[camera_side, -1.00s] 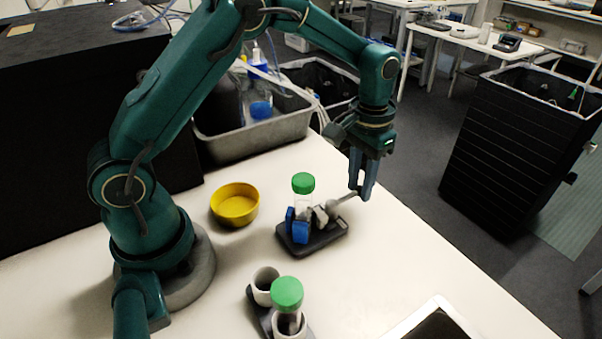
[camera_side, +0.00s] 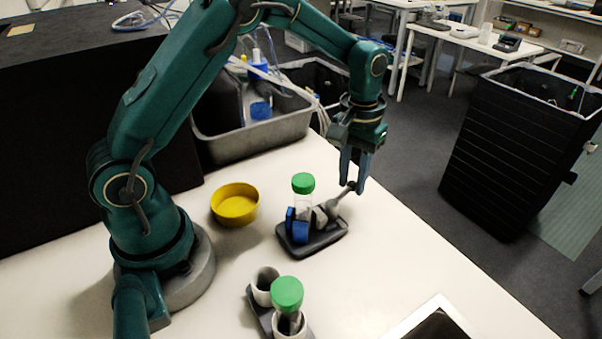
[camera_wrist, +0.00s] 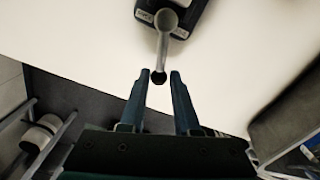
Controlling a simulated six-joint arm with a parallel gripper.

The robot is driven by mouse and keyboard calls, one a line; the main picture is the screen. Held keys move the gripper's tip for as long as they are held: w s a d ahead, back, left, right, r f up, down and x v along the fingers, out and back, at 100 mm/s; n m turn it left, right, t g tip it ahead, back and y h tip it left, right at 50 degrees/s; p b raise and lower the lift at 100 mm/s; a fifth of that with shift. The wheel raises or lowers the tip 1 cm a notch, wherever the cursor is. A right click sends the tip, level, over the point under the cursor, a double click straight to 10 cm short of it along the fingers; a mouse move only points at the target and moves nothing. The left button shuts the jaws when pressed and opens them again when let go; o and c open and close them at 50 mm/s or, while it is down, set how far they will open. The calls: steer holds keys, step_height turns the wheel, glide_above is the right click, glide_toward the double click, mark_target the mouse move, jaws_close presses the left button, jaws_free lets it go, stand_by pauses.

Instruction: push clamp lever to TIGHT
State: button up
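The clamp (camera_side: 325,240) is a dark base with blue jaws (camera_side: 300,232) beside a clear tube with a green cap (camera_side: 303,183). Its grey lever (camera_side: 339,201) slants up and to the right from the clamp. In the wrist view the lever (camera_wrist: 163,45) points down the picture, its dark tip between my fingertips. My gripper (camera_side: 353,188) is at the lever's end, with its fingers apart on either side of the tip in the wrist view (camera_wrist: 160,74). I cannot tell whether a finger touches it.
A yellow bowl (camera_side: 235,205) stands left of the clamp. A holder (camera_side: 261,317) with another green-capped tube (camera_side: 287,295) is in front. A grey tub (camera_side: 250,139) of bottles is behind. The table's edge runs close by the clamp on the right.

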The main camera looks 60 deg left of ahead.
steer(key=shift+s+a+n, duration=0.15)
steer(key=shift+a+n, duration=0.25)
steer(key=shift+n, duration=0.4)
steer(key=shift+s+a+n, duration=0.4)
steer(key=shift+a+n, duration=0.15)
steer(key=shift+n, duration=0.65)
steer(key=shift+o, duration=1.4)
steer(key=shift+r, duration=2.25)
